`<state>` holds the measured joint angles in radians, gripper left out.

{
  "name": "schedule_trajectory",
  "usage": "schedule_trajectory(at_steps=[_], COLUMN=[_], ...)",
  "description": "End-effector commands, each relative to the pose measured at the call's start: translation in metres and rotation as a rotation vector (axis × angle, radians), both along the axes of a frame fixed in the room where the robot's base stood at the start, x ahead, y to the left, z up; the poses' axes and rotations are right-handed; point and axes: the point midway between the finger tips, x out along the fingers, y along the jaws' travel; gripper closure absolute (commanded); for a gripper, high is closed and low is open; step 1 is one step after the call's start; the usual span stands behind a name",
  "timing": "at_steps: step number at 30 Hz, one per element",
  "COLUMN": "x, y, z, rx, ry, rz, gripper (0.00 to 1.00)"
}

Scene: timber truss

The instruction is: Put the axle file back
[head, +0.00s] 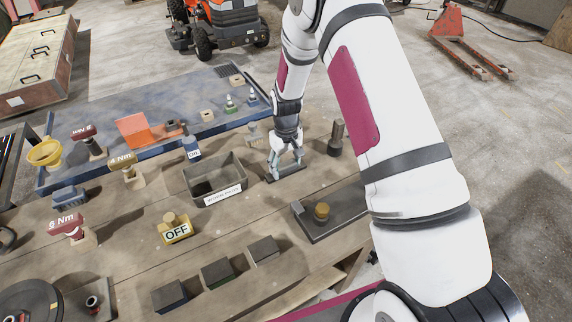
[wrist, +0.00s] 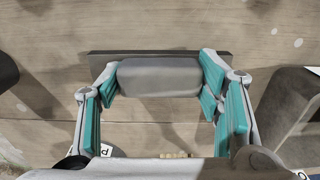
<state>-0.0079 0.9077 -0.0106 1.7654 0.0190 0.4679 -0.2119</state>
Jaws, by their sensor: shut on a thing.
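My gripper (head: 287,160) is at the back middle of the wooden bench, pointing down, just right of the grey bin. In the wrist view my gripper (wrist: 160,88) has its teal-padded fingers on both sides of a grey, rounded block (wrist: 158,78), shut on it. This block seems to be the axle file, but no label shows on it. A dark flat bar (wrist: 205,56) lies beyond or under it; the dark bar also shows below the fingers in the head view (head: 288,174). Whether the block touches the bar, I cannot tell.
The grey bin (head: 229,171) with a white label stands close left of my gripper. A dark upright cylinder (head: 336,138) is close right. A dark plate with a brass knob (head: 321,213) lies in front. A yellow OFF block (head: 174,231) and several dark blocks (head: 218,273) stand nearer.

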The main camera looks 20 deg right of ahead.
Motion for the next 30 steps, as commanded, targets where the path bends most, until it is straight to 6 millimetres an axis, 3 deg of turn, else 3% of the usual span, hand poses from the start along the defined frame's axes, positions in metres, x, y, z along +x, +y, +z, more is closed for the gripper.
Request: schedule_trajectory(at_steps=[2,3,6,19,30], x=[0.000,0.000,0.000,0.001,0.001], y=[0.000,0.000,0.000,0.000,0.000], z=[-0.002,-0.003,-0.003,0.006,0.076], rx=[0.000,0.000,0.000,0.000,0.000], ry=[0.000,0.001,0.001,-0.002,-0.004], rz=[0.000,0.000,0.000,0.000,0.000], gripper=[0.66,0.38,0.20,0.20,0.20])
